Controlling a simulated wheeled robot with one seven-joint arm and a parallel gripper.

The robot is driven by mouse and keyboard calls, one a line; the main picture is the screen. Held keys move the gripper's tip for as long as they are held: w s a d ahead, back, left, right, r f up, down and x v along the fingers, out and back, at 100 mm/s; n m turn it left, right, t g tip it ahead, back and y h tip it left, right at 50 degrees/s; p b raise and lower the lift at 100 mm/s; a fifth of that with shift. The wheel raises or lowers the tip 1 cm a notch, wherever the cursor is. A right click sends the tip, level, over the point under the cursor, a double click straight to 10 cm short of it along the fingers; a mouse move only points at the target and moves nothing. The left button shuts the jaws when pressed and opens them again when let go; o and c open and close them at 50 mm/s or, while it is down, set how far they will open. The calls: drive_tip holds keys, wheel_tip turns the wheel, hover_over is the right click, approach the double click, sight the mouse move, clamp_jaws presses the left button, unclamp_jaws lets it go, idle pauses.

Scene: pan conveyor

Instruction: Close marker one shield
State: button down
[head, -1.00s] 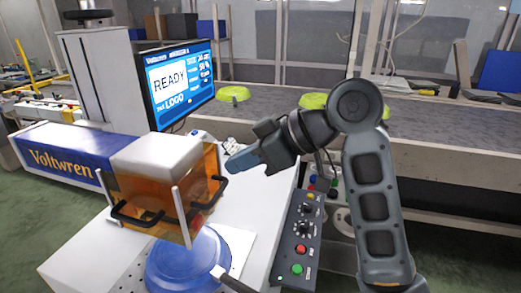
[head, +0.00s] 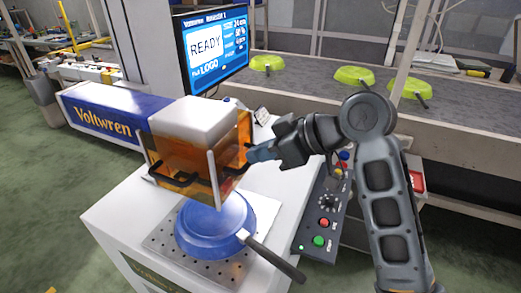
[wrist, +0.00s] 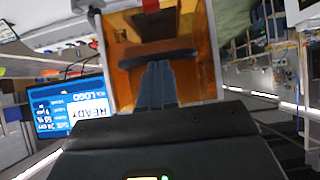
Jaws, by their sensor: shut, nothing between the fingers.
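The marker's shield (head: 180,172) is a transparent orange box with black handles, around the white marking head. It is raised, its lower edge above the blue pan (head: 212,228) on the perforated plate (head: 165,240). My gripper (head: 252,154) is shut at the shield's right side, beside the black handle there. In the wrist view the shut fingers (wrist: 158,88) point at the orange panel (wrist: 125,75), just below a dark handle bar (wrist: 158,58). I cannot tell whether they touch it. The pan's dark handle sticks out toward the lower right.
A control panel (head: 318,222) with coloured buttons stands right of the marker table. The screen (head: 212,50) behind reads READY. Several green pans (head: 353,76) lie on the conveyor (head: 300,92) at the back. Green floor is free at the front left.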

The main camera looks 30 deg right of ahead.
wheel_tip(320, 180, down, 13)
drive_tip(key=b, duration=0.7)
drive_tip(key=shift+f, duration=0.25)
